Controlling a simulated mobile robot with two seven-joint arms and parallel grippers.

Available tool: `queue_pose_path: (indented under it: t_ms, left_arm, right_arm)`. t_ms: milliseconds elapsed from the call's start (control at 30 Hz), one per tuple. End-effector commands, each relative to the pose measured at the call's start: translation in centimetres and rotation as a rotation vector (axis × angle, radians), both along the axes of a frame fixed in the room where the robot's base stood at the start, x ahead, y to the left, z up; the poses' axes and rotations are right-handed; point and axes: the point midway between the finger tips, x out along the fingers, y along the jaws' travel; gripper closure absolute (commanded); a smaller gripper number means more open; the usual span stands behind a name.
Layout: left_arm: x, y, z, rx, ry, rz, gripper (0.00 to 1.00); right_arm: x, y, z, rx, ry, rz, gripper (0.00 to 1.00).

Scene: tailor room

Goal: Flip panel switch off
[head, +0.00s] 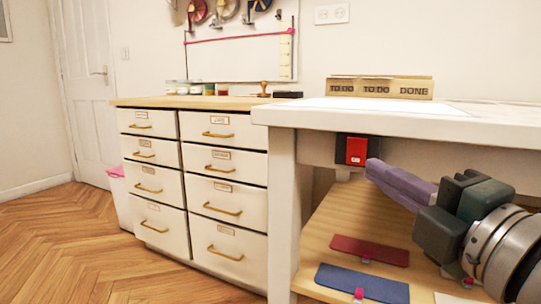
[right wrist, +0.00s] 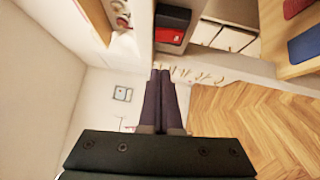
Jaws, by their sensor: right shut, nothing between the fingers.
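The panel switch (head: 356,151) is a red rocker on a black box, mounted under the front edge of the white table. It also shows near the top of the right wrist view (right wrist: 170,36). My right gripper (head: 374,168) has long purple fingers, shut and empty. Its fingertips are just right of the switch box and slightly below the red rocker in the head view. In the right wrist view the fingertips (right wrist: 162,72) point toward the box, with a small gap in the picture. I cannot tell whether they touch it. My left gripper is not in view.
The white table top (head: 440,120) overhangs the switch. Below it, a wooden shelf (head: 335,215) holds a red board (head: 369,250) and a blue board (head: 361,284). A white drawer cabinet (head: 190,185) stands to the left. The wooden floor (head: 60,240) is open farther left.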

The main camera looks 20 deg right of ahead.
Motion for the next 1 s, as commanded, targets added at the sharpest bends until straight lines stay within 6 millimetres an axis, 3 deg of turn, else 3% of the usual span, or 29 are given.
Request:
queue_pose_path:
  t_ms: [200, 400, 867, 1000]
  left_arm:
    - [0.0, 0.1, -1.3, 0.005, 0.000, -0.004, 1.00]
    - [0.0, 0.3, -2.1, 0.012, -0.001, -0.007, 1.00]
    - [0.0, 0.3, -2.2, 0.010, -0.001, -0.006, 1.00]
    - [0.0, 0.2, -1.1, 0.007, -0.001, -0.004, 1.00]
  right_arm:
    - [4.0, -0.5, 0.3, -0.003, -0.004, 0.001, 1.00]
    - [5.5, -2.6, 0.5, -0.004, -0.001, 0.000, 1.00]
    - [6.0, -3.3, 0.8, 0.000, 0.001, 0.000, 1.00]
    - [6.2, -3.4, 1.3, 0.011, 0.012, 0.001, 1.00]
